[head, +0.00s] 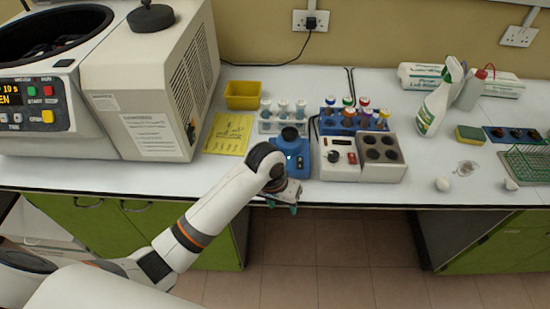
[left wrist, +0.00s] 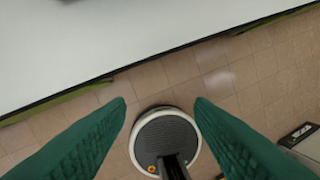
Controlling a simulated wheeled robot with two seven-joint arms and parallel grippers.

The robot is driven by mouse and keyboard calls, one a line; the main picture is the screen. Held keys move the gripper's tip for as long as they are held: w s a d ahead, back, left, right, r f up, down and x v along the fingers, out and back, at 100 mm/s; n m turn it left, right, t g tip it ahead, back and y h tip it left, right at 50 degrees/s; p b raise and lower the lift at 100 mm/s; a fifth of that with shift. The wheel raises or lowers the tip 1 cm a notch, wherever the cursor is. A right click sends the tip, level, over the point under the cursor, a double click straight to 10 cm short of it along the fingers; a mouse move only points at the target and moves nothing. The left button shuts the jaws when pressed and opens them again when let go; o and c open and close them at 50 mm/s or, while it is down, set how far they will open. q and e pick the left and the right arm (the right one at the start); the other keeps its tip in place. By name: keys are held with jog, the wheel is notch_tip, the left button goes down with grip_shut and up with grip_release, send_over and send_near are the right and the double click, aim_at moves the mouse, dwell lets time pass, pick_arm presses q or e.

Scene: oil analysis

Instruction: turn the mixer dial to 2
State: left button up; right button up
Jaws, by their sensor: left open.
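The blue mixer (head: 290,146) with a black top cup stands near the front edge of the bench, in the middle of the head view. Its dial cannot be made out; my wrist covers part of the mixer's lower front. My left gripper (head: 283,207) is just in front of the bench edge, below the mixer in the picture, with green fingers pointing down. In the left wrist view its two green fingers (left wrist: 160,108) are spread apart with nothing held between them. The mixer does not show in that view. My right gripper is not in view.
A heating block (head: 341,172) with a black knob stands close right of the mixer. Racks of vials (head: 283,126) and coloured-cap tubes (head: 352,128) stand behind. A large centrifuge (head: 160,85) fills the left. A spray bottle (head: 436,105) stands right. Floor lies below my gripper.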

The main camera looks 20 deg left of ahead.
pick_arm(q)
jog(key=w+a+r+n+g+y, duration=0.15)
jog(key=w+a+r+n, duration=0.35)
jog(key=w+r, duration=0.85)
jog(key=shift+m+y, duration=0.25)
jog(key=shift+m, duration=0.15)
jog(key=f+p, duration=0.1)
jog(key=f, duration=0.7)
jog(key=f+p, duration=0.1)
jog(key=f, duration=0.3)
jog(key=shift+a+p, duration=0.3)
jog(key=shift+p, duration=0.05)
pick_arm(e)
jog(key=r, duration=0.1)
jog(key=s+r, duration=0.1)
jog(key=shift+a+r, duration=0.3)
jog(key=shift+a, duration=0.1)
pick_arm(q)
jog(key=shift+c, duration=0.3)
jog(key=shift+w, duration=0.1)
jog(key=c, duration=0.9)
